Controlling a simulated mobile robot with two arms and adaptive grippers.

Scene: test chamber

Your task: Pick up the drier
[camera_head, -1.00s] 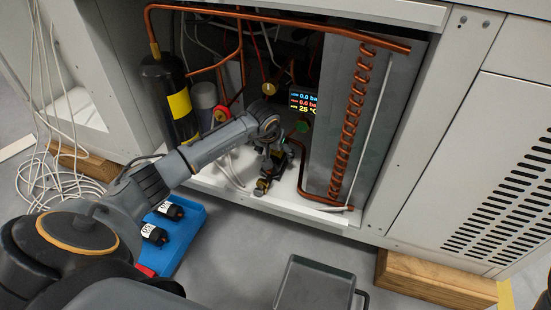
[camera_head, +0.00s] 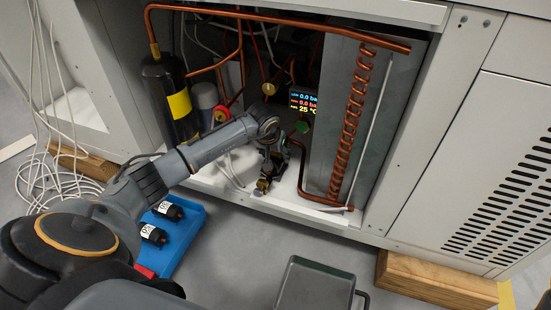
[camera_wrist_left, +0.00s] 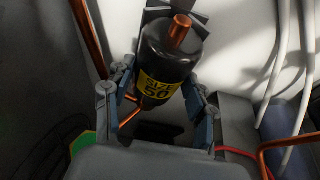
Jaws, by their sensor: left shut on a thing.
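The drier is a black cylinder (camera_wrist_left: 168,60) with a yellow label and a copper stub at its end. In the left wrist view it lies between the two fingers of my left gripper (camera_wrist_left: 158,104), which is shut on it. In the head view my left gripper (camera_head: 268,176) is low inside the open cabinet, just above its white floor, and mostly hides the drier. Two other small black cylinders with white labels (camera_head: 168,211) (camera_head: 153,235) lie in a blue tray (camera_head: 190,236) outside the cabinet. My right gripper is not in view.
Copper pipes, a coil (camera_head: 350,120) and a grey panel stand right of the gripper. A tall black cylinder (camera_head: 170,97) and a lit display (camera_head: 304,102) are behind. A grey tray (camera_head: 316,285) is on the floor in front. Loose white cables (camera_head: 48,180) lie left.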

